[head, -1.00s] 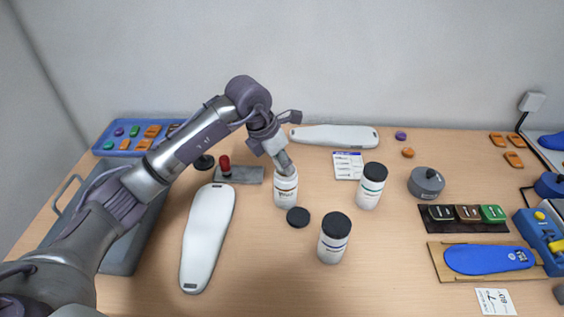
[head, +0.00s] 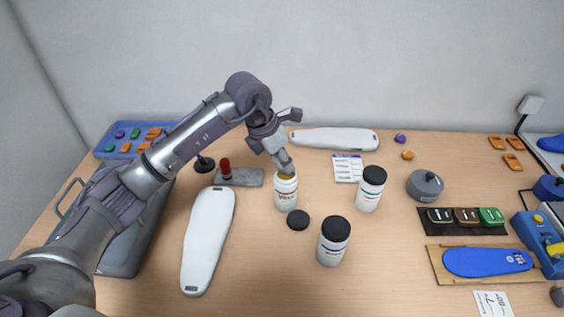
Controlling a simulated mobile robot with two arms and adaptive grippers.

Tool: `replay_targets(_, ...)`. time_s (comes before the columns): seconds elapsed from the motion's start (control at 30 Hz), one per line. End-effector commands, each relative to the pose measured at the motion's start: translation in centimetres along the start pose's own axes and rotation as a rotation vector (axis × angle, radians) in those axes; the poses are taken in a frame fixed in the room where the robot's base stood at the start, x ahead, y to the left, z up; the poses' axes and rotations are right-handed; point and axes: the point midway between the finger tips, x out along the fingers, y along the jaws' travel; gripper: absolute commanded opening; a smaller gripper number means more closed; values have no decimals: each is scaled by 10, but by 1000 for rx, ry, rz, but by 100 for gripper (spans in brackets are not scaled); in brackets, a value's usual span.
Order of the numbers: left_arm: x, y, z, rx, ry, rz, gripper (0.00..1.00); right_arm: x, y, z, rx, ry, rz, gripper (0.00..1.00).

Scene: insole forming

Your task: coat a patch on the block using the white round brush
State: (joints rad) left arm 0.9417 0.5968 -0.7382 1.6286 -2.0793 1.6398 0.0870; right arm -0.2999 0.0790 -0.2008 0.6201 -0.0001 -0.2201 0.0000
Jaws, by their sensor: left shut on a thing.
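My left gripper (head: 284,163) is just above the mouth of an open white bottle (head: 286,194). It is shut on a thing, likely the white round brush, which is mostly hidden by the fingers. A tan-yellow spot shows at the bottle's mouth; I cannot tell whether it is bristles or the contents. A long white sole-shaped block (head: 208,240) lies left of the bottle, and a similar white block (head: 335,138) lies at the back by the wall. I see no clear coated patch on either. My right gripper is out of view.
A black lid (head: 298,220) lies by the open bottle. Two capped bottles stand to the right, one nearer (head: 332,246) and one farther (head: 369,194). A grey fixture with a red knob (head: 226,169) is behind the left block. The front middle of the table is clear.

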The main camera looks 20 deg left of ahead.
Motion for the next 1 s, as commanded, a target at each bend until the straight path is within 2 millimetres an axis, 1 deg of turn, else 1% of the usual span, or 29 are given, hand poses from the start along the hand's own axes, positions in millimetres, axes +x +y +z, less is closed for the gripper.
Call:
replay_targets(0.03,-8,0,3,1,-2,2,0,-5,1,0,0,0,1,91)
replay_targets(0.53,-45,-2,17,0,-5,2,0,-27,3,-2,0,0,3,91)
replay_targets(0.63,-49,-2,18,0,-4,1,0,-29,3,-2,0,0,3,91)
replay_targets(1.0,-48,-2,18,0,-4,1,0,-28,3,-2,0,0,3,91)
